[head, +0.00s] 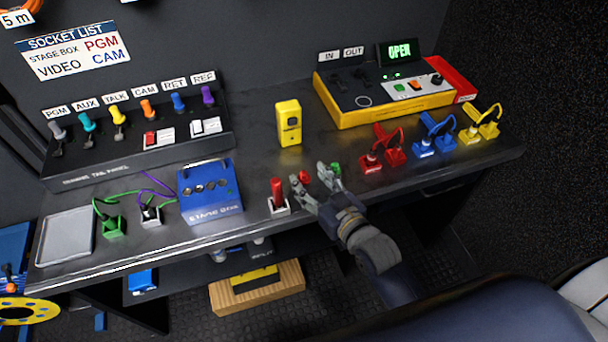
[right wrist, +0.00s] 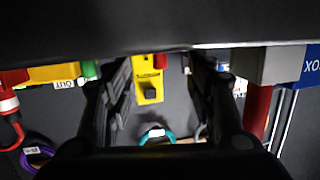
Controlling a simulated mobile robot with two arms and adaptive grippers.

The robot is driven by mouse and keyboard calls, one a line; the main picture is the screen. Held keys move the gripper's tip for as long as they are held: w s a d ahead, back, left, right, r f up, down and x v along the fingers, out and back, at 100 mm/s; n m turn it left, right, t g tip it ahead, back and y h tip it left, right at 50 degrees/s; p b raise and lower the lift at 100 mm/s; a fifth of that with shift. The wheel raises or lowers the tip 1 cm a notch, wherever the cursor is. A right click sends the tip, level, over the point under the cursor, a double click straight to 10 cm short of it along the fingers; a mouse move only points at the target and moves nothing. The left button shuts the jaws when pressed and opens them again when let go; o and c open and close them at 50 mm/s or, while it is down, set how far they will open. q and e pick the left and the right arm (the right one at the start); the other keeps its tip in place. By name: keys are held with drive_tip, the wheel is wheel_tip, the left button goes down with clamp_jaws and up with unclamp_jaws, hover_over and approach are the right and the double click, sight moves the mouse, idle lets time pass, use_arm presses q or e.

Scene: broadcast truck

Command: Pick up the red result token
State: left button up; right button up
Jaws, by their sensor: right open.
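A small red token (head: 304,177) stands on the dark bench top, in the head view. My right gripper (head: 309,175) is open around it, with one fingertip on each side; I cannot tell whether they touch it. In the right wrist view a small red piece (right wrist: 160,61) shows between the two open fingers (right wrist: 160,85), partly cut off by a dark band. A green token (head: 336,169) stands just right of the right finger; it also shows in the wrist view (right wrist: 89,70). My left gripper is not in view.
A red handle in a white base (head: 277,195) stands close left of the gripper. A yellow tester (head: 289,124) stands behind. Red plugs (head: 383,151) lie to the right and a blue stage box (head: 210,190) to the left. The bench's front edge is near my wrist.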

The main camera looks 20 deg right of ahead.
sight(304, 176)
drive_tip(key=shift+x, duration=1.2)
drive_tip(key=c, duration=0.8)
drive_tip(key=shift+c, duration=0.2)
drive_tip(key=shift+r, duration=0.15)
